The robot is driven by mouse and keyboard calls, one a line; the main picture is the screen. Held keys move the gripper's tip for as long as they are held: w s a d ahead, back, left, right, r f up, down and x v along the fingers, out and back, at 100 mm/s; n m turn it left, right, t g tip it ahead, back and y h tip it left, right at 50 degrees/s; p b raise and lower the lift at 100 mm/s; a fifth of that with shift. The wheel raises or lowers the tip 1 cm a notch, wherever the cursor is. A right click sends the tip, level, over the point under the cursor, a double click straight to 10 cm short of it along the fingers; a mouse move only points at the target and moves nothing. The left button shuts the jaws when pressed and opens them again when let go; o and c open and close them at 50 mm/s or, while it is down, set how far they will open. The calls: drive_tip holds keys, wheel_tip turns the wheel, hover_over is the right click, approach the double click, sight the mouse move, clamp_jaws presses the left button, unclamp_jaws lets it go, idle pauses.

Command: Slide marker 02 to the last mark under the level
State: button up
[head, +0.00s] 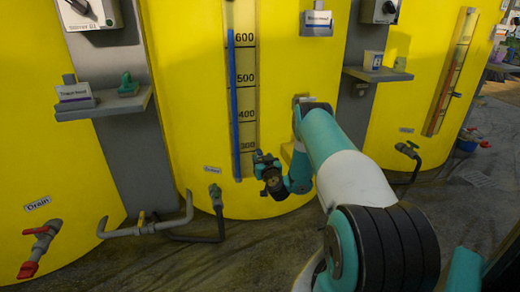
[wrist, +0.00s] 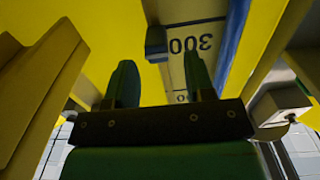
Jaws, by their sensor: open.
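The middle yellow tank has a level scale (head: 245,95) marked 300 to 600, with a blue level column (head: 234,100) on its left whose top is a little above 600. In the wrist view the scale (wrist: 190,70) is upside down. A small dark blue block, apparently marker 02 (wrist: 156,43), sits at the scale's edge beside 300, opposite the blue column. My gripper (head: 262,160) is in front of the scale's lower right, largely hiding the marker in the head view. Its green fingers (wrist: 160,82) are open and appear either side of the marker; contact is unclear.
A right-hand tank has its own scale (head: 450,72) with a reddish column. Shelves (head: 105,105) and (head: 378,74) jut out between tanks. Drain pipes and valves (head: 40,240) stand low in front. Some floor (head: 190,265) is clear.

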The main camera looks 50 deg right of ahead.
sight(261, 155)
drive_tip(key=shift+x, duration=2.25)
drive_tip(key=shift+s+d+r, duration=0.1)
clamp_jaws()
